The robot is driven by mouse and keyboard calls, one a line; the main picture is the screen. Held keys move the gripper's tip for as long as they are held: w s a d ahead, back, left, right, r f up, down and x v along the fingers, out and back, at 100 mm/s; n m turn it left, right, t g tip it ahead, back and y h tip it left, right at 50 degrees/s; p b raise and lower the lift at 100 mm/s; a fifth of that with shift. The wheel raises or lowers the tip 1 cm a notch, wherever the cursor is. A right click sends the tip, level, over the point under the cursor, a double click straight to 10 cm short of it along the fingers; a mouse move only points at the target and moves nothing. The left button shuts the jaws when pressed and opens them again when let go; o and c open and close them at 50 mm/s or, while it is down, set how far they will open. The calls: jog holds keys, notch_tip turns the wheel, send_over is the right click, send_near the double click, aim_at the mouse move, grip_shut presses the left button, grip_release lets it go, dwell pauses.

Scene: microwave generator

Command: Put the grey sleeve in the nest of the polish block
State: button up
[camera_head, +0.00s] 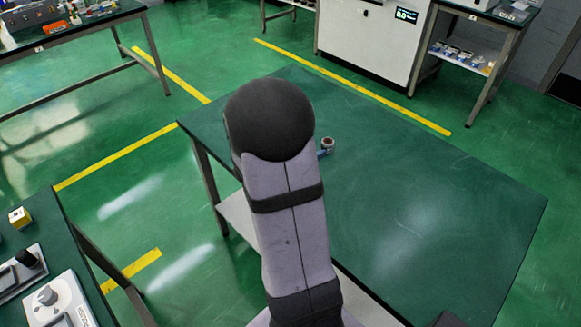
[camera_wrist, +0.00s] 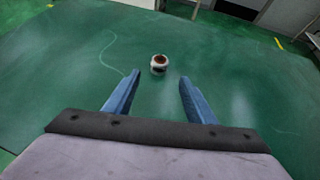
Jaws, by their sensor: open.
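A small round grey-white piece (camera_head: 327,143) with a dark band and a brownish top stands on the green table. It also shows in the wrist view (camera_wrist: 159,65), ahead of and between my fingertips; it looks like the grey sleeve, but it is too small to be sure. My gripper (camera_wrist: 159,80) is open and empty, with its two blue fingers apart. In the head view, my arm hides most of the gripper, and only a bit of blue finger shows beside the piece. I cannot make out a polish block with a nest in either view.
The green table (camera_head: 440,210) is bare to the right of my arm. A side bench (camera_head: 60,240) at lower left holds a yellow block (camera_head: 19,217) and white devices (camera_head: 60,305). A white cabinet (camera_head: 370,35) stands behind. Other benches with items stand at the back left and right.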

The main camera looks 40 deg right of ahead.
jog(key=s+a+m, duration=0.1)
jog(key=a+m, duration=0.1)
jog(key=s+a+f+m+g+y, duration=0.1)
jog(key=s+a+m, duration=0.1)
jog(key=s+a+m+g+y, duration=0.1)
jog(key=a+m, duration=0.1)
jog(key=a, duration=0.1)
jog(key=shift+s+f, duration=0.15)
jog(key=shift+f, duration=0.2)
jog(key=s+a+f+m+y, duration=0.2)
jog(key=a+m+y, duration=0.3)
jog(key=a, duration=0.8)
jog(key=s+a+f+m+y, duration=0.1)
jog(key=s+a+m+y, duration=0.3)
jog(key=a+m, duration=0.5)
jog(key=a, duration=0.5)
jog(key=shift+a+f+y, duration=0.2)
jog(key=shift+f+y, duration=0.2)
jog(key=shift+o, duration=0.5)
jog(key=shift+s+a, duration=0.1)
jog(key=shift+a, duration=0.2)
